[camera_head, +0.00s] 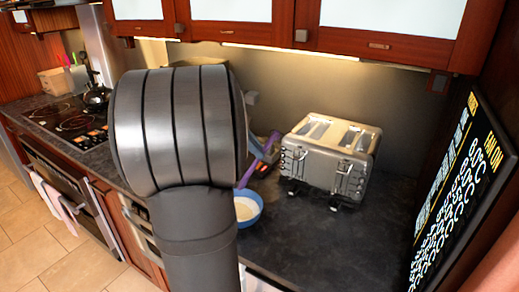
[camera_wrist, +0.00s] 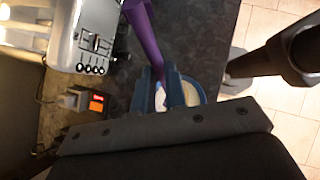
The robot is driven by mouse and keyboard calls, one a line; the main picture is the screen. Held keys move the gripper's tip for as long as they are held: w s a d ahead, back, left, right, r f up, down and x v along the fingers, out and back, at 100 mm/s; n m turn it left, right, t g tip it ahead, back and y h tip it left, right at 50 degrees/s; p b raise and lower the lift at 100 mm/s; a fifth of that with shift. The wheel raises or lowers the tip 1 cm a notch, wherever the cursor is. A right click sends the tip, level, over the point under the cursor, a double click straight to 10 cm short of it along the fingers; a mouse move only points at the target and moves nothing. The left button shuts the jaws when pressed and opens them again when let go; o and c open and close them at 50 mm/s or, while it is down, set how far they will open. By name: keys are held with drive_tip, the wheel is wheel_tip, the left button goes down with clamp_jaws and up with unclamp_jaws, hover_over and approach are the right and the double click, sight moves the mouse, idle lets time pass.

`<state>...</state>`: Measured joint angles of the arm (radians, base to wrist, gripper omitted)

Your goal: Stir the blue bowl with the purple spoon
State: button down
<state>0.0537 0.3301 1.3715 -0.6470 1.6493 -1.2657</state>
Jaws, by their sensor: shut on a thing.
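The blue bowl (camera_head: 258,217) stands on the dark counter, partly hidden behind my arm, with pale contents inside. It also shows in the wrist view (camera_wrist: 205,93), behind my fingers. The purple spoon (camera_wrist: 146,32) runs between my fingertips in the wrist view; its far end is cut off by the top edge. My gripper (camera_wrist: 161,76) is shut on the spoon. In the head view part of the purple spoon (camera_head: 246,176) shows just above the bowl, beside my arm. I cannot tell whether the spoon touches the contents.
A silver toaster (camera_head: 327,158) stands on the counter right of the bowl. A dark panel with lit writing (camera_head: 461,190) is at the right edge. A stove (camera_head: 72,122) with a pot (camera_head: 97,95) is at the left. Cabinets hang above. Counter in front of the toaster is clear.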

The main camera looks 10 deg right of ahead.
wheel_tip(320, 180, down, 10)
drive_tip(key=shift+a+f, duration=0.15)
drive_tip(key=shift+f, duration=0.05)
idle(1.1)
idle(0.4)
